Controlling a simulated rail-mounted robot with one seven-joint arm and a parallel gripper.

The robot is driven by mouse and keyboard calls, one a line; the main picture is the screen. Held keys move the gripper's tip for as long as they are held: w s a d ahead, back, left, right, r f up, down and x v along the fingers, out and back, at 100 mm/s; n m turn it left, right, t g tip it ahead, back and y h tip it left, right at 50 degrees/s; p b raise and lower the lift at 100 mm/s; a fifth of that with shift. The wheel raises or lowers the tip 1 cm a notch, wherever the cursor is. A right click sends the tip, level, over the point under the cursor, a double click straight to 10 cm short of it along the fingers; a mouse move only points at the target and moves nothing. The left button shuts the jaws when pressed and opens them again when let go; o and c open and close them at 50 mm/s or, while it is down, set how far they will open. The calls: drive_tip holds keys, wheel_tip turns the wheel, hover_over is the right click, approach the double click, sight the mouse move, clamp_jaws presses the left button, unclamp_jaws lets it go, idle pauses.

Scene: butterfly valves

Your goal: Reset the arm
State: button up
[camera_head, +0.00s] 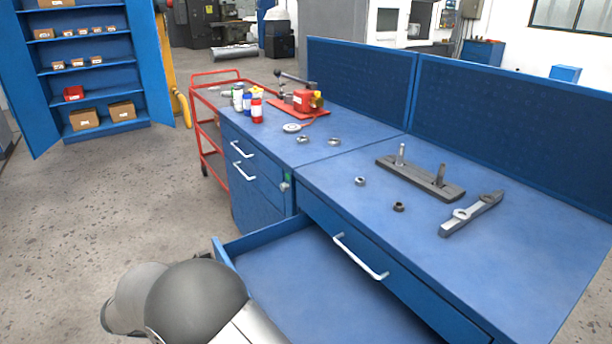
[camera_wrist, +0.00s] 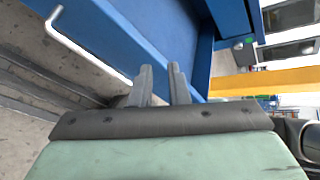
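My gripper (camera_wrist: 160,68) shows in the wrist view with its two grey fingers apart and nothing between them. It is beside a blue panel (camera_wrist: 115,35) that carries a white bar handle (camera_wrist: 90,50). The fingers are not around the handle; whether they touch the panel I cannot tell. In the head view, part of my arm shows at the bottom left, and my gripper is out of frame. A blue drawer (camera_head: 325,285) stands pulled out below the workbench top, and its visible inside is empty.
The workbench (camera_head: 520,250) holds a dark base plate with posts (camera_head: 420,178), a grey lever (camera_head: 470,213) and small rings. A closed drawer with a white handle (camera_head: 360,257) sits under its top. Bottles and a red tool (camera_head: 305,100) stand farther back. Open floor (camera_head: 110,220) lies left.

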drive_tip(key=s+d+r+m+g+y+p, duration=0.1)
drive_tip(key=d+r+m+g+y+p, duration=0.15)
drive_tip(key=d+r+m, duration=0.6)
drive_tip(key=d+r+m+g+y+p, duration=0.1)
drive_tip(key=d+r+m+g+y, duration=0.2)
drive_tip(key=d+m, duration=0.55)
drive_tip(key=s+d+r+m+t+y+p, duration=0.2)
drive_tip(key=s+d+m+y, duration=0.4)
drive_tip(key=s+d+m, duration=0.6)
wheel_tip(320, 180, up, 3)
drive_tip(key=d+m+p, duration=0.1)
drive_tip(key=d+m, duration=0.1)
drive_tip(key=m, duration=0.3)
drive_tip(key=shift+s+d+y+p, duration=0.2)
drive_tip(key=shift+s+y+p, duration=0.05)
drive_tip(key=shift+y+p, duration=0.1)
